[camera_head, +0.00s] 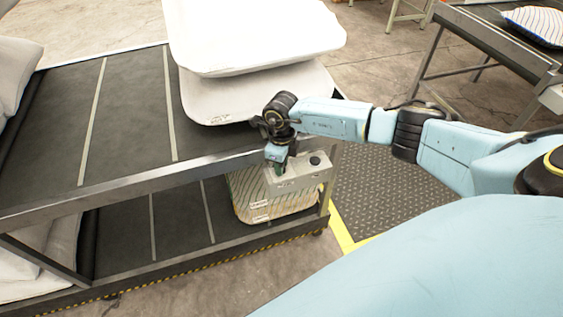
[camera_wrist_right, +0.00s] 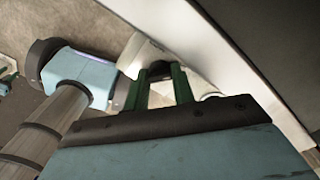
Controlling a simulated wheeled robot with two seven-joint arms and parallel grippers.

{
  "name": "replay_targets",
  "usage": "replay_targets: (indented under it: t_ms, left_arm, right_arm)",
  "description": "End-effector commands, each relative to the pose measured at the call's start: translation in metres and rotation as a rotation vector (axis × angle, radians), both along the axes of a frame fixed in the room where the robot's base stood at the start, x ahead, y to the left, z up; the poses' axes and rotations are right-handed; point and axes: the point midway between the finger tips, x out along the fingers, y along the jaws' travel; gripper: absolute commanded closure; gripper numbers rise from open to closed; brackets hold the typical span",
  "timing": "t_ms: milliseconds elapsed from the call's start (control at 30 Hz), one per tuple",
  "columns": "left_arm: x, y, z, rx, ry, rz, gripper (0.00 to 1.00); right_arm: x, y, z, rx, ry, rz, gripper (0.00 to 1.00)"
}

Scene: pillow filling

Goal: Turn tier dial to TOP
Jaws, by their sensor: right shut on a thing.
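A grey control box (camera_head: 298,176) is mounted at the front right corner of the two-tier rack, with a round black knob or button (camera_head: 315,161) on its right part. My right gripper (camera_head: 279,167) reaches down to the left part of this box. In the right wrist view its two green fingers (camera_wrist_right: 160,80) are closed around a small dark piece (camera_wrist_right: 158,68), which looks like the tier dial. The fingers and wrist hide most of the dial, so its pointer and any labels cannot be read. My left gripper is not in view.
White pillows (camera_head: 255,35) are stacked on the rack's upper tier (camera_head: 130,115). A striped pillow (camera_head: 250,196) lies on the lower tier behind the box. More pale pillows sit at the left. Another table (camera_head: 480,30) with a striped pillow stands at the upper right.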

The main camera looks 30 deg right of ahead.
Motion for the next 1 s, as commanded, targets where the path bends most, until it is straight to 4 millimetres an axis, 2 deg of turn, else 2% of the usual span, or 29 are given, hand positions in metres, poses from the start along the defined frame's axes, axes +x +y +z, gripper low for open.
replay_targets:
  t_ms: [300,333,400,667,767,867,1000]
  left_arm:
    - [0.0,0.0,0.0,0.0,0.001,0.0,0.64]
    - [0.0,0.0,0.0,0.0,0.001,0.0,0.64]
    - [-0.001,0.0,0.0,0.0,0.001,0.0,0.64]
    - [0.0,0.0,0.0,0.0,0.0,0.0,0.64]
    - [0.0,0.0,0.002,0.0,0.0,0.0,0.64]
    - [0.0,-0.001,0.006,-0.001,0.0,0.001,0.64]
    - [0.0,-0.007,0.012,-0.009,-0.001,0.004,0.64]
  right_arm:
    - [0.0,-0.001,0.001,-0.001,-0.001,-0.005,0.98]
    - [0.0,-0.001,0.001,-0.001,-0.001,-0.005,0.73]
    - [0.0,-0.001,0.001,-0.001,-0.001,-0.004,0.66]
    - [0.0,0.0,0.001,0.001,-0.001,-0.002,0.66]
    - [0.001,0.0,0.008,0.0,-0.002,-0.001,0.66]
    - [0.001,0.0,0.023,0.001,-0.004,-0.001,0.66]
    - [0.001,-0.001,0.054,0.0,-0.005,-0.001,0.66]
